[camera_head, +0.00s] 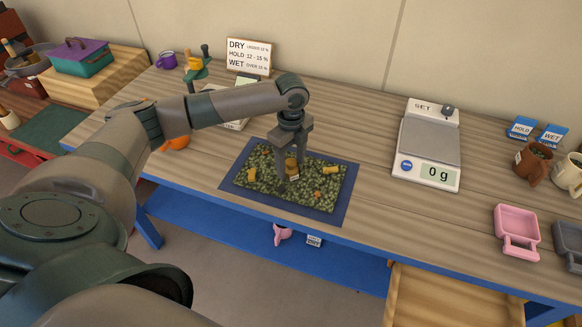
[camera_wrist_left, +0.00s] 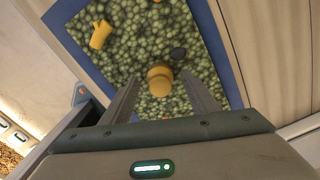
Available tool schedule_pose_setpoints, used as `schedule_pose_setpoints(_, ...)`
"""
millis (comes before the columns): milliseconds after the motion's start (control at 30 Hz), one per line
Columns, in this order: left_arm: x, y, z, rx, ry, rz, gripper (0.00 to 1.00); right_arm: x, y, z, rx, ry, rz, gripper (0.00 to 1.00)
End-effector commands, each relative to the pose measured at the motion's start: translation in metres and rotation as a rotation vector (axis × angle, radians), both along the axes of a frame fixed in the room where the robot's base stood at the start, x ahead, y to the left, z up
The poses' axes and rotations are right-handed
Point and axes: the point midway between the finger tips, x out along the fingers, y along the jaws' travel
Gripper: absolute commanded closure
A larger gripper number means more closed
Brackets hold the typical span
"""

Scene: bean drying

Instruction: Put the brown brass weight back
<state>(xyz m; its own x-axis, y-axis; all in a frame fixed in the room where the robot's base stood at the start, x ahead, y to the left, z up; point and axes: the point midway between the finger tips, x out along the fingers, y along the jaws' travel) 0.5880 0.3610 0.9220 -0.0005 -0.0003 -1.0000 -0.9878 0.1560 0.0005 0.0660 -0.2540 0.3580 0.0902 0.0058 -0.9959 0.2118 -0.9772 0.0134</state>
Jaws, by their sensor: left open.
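The brass weight (camera_head: 291,167), a small brown-yellow knobbed cylinder, sits among green beans on the blue-bordered mat (camera_head: 349,190). In the left wrist view the weight (camera_wrist_left: 160,78) lies between the two fingers. My left gripper (camera_head: 291,177) points down over the mat with its fingers apart on either side of the weight; whether either finger touches it I cannot tell. The fingers hide part of the weight in the head view. My right gripper is in neither view.
A scale (camera_head: 430,142) reading 0 g stands right, with a pink scoop (camera_head: 517,231) nearby. A green stand (camera_head: 195,73) and a sign (camera_head: 248,57) are behind. Tabletop between mat and scale is clear.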

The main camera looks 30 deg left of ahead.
Motion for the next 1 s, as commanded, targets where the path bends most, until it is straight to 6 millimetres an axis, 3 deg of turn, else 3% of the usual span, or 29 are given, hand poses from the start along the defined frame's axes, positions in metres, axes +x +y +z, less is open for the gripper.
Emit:
schedule_pose_setpoints(233,0.0,0.0,-0.022,0.001,0.001,0.0,0.45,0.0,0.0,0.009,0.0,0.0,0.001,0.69)
schedule_pose_setpoints(700,0.0,0.0,-0.023,0.001,-0.001,0.0,0.45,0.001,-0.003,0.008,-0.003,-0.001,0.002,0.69)
schedule_pose_setpoints(933,0.0,0.0,-0.023,0.001,-0.001,0.0,1.0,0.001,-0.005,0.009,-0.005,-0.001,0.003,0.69)
schedule_pose_setpoints(1000,0.001,0.0,-0.022,0.001,-0.002,0.0,1.0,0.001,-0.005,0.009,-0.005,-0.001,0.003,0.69)
